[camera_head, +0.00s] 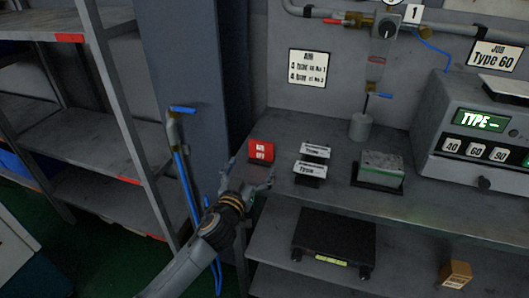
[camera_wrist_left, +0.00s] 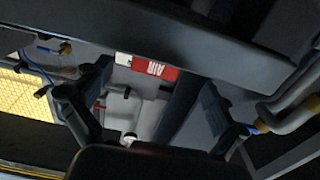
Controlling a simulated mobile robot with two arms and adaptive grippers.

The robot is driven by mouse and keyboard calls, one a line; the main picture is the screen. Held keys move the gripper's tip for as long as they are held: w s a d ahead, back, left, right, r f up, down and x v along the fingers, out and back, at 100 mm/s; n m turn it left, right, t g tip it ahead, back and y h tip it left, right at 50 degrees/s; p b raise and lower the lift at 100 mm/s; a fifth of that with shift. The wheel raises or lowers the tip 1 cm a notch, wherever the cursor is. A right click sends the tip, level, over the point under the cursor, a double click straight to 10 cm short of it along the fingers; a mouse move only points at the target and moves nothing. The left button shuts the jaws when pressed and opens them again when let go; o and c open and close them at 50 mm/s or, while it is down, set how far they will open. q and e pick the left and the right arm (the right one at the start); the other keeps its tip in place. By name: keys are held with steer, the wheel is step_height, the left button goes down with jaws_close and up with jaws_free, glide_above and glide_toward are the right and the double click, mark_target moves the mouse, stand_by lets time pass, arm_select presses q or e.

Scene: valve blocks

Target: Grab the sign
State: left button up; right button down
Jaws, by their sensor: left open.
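A small red sign (camera_head: 261,150) with white lettering, reading AIR OFF, stands near the left end of the grey workbench (camera_head: 345,200). My left gripper (camera_head: 250,176) is open and just in front of the sign, at the bench's front edge. In the left wrist view the red AIR sign (camera_wrist_left: 157,71), with a white end, appears upside down between the two spread fingers (camera_wrist_left: 158,80). Nothing is held. I cannot tell whether a finger touches the sign. My right gripper is in neither view.
Two small Type plates (camera_head: 312,168) and a block on a dark base (camera_head: 379,170) stand right of the sign. A control box (camera_head: 470,125) is farther right. A blue-handled pipe (camera_head: 180,135) and a pillar (camera_head: 195,60) stand left. A scale (camera_head: 333,240) sits below.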

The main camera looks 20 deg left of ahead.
mark_target(260, 151)
arm_select(q)
steer(key=shift+w+d, duration=0.1)
steer(key=shift+w, duration=0.95)
steer(key=shift+w+r+p, duration=0.25)
steer(key=shift+w+p, duration=0.05)
steer(key=shift+w, duration=0.25)
steer(key=w, duration=0.4)
steer(key=shift+w+d+p, duration=0.15)
steer(key=shift+p, duration=0.15)
steer(key=c, duration=1.3)
